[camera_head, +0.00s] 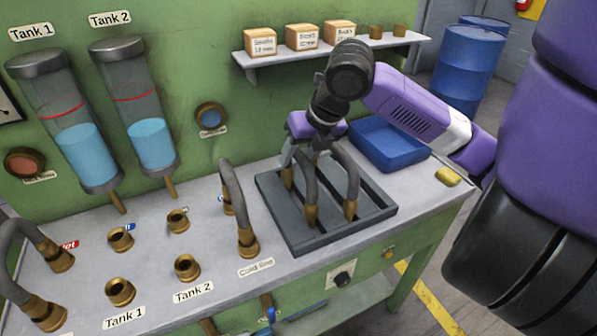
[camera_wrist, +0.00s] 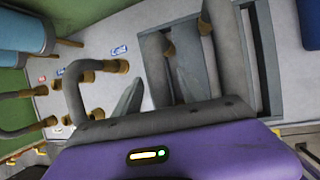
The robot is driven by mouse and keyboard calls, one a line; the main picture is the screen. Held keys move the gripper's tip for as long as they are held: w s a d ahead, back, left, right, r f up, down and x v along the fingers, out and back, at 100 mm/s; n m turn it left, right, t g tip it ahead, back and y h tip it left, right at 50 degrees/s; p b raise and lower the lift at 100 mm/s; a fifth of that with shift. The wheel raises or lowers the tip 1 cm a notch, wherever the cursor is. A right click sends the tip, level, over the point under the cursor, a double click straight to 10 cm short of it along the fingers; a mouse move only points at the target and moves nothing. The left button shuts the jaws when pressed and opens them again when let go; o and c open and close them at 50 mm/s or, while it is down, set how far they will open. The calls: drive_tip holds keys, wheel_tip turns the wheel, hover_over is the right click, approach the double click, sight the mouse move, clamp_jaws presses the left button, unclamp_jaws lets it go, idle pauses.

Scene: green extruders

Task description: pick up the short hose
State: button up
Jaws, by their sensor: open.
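Two grey hoses with brass ends stand in the dark slotted tray (camera_head: 268,205): a left one (camera_head: 309,185) and a right one (camera_head: 347,172). I cannot tell for sure which is the short hose. My gripper (camera_head: 303,158) is over the tray at the tops of these hoses, pointing down. In the wrist view my gripper (camera_wrist: 160,72) has its fingers apart, with the left tray hose (camera_wrist: 154,58) showing between them; I cannot tell whether they touch it. The right tray hose (camera_wrist: 222,55) lies outside the fingers.
A hose (camera_head: 233,195) arches over the Cold Rinse port, left of the tray. Another hose (camera_head: 22,235) stands at far left. Brass ports (camera_head: 187,267) dot the bench. A shelf (camera_head: 330,50) hangs behind my arm.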

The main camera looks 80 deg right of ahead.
drive_tip(key=shift+c, duration=0.4)
clamp_jaws()
idle(0.9)
